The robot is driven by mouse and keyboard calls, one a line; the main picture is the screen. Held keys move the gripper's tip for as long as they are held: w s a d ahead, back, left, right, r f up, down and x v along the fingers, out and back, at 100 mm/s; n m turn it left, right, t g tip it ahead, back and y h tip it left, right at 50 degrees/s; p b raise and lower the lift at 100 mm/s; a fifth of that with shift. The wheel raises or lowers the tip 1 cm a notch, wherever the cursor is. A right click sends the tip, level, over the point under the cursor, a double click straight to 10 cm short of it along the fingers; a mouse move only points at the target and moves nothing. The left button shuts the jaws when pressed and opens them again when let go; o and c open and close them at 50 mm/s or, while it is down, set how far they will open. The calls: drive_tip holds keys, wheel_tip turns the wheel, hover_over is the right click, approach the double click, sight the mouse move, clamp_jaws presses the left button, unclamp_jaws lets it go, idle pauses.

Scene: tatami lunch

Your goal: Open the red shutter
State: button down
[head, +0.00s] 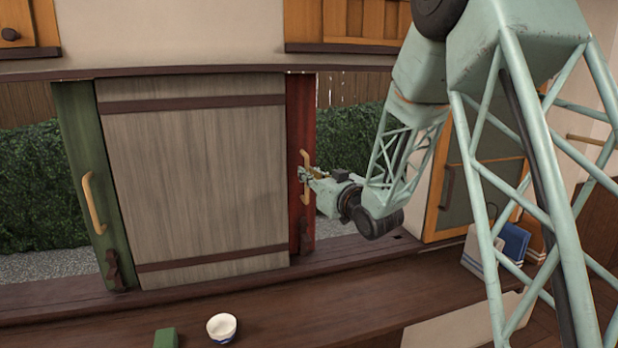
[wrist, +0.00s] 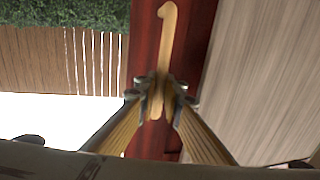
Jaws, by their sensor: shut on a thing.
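The red shutter (head: 300,112) is a narrow upright red panel at the right edge of a wide grey wooden panel (head: 195,170) in the head view. It also shows in the wrist view (wrist: 195,40). Its pale wooden handle (head: 305,158) stands upright on its face. My gripper (head: 306,174) is at the handle, with its fingers closed around it. In the wrist view, the two fingertips (wrist: 160,95) meet on the handle (wrist: 167,40), whose curved top sticks out beyond them. The fingertips hide the middle of the handle.
A green shutter (head: 80,165) with a similar handle stands at the left. A hedge (head: 352,140) shows through gaps on both sides. A white bowl (head: 222,326) and a green block (head: 165,338) are on the dark wooden surface in front. Blue and orange items stand at the right.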

drive_tip(key=shift+a, duration=0.1)
drive_tip(key=c, duration=2.8)
unclamp_jaws()
drive_tip(key=shift+v, duration=6.05)
